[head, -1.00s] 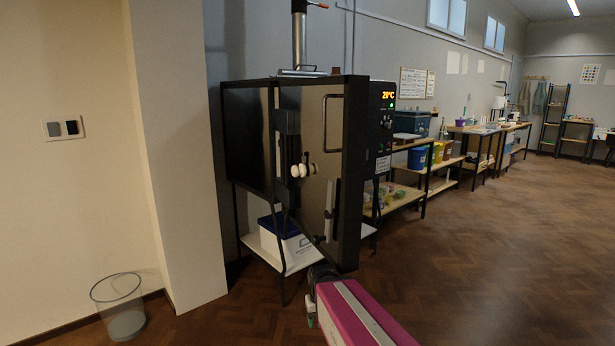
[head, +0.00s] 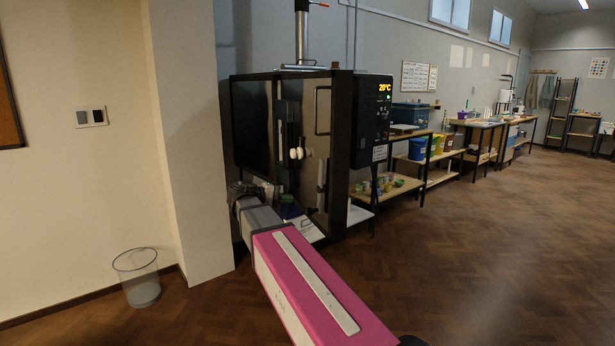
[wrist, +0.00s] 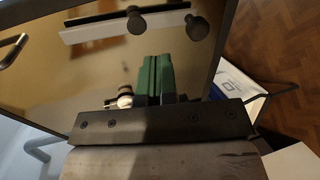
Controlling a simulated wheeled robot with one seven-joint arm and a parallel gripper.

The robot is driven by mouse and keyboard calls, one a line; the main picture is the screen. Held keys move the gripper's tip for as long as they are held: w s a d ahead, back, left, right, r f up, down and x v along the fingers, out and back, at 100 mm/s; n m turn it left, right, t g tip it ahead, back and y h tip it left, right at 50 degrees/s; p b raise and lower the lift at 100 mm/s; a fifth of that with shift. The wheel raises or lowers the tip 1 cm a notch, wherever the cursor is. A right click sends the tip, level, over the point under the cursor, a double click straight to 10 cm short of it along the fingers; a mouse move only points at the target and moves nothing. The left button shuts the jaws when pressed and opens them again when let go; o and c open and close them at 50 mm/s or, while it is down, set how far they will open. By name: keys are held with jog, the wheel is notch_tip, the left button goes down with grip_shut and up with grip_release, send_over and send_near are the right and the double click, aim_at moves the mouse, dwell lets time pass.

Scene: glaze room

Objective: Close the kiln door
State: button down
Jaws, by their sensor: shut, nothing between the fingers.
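The kiln (head: 250,120) is a black-framed box on a stand in the head view. Its door (head: 305,115) has a dark, glossy bronze face with a bar handle (head: 318,110) near the right edge. Pale round knobs stick out from it. How far the door stands open I cannot tell. My gripper (head: 250,192) is low at the kiln's left front. Its fingertips are not clear there. In the wrist view my gripper (wrist: 155,75) has its green fingers shut and empty, pointing along a bronze face (wrist: 90,75) with knobs and a bar handle. Contact cannot be told.
A control panel (head: 375,110) reading 20°C is on the kiln's right. A wire bin (head: 138,278) stands by the wall at left. A pillar (head: 190,150) is close left of the kiln. Workbenches (head: 410,165) line the wall to the right. The wooden floor (head: 480,260) at right is clear.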

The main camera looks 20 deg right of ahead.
aim_at(320, 171)
jog(key=a+r+m+h, duration=0.1)
jog(key=a+r+h, duration=0.2)
jog(key=r, duration=0.6)
jog(key=d, duration=0.4)
jog(key=w+d, duration=0.1)
jog(key=d, duration=0.8)
jog(key=shift+w+d+f, duration=0.15)
jog(key=shift+d+f, duration=0.15)
jog(key=shift+d, duration=0.1)
jog(key=shift+d, duration=0.1)
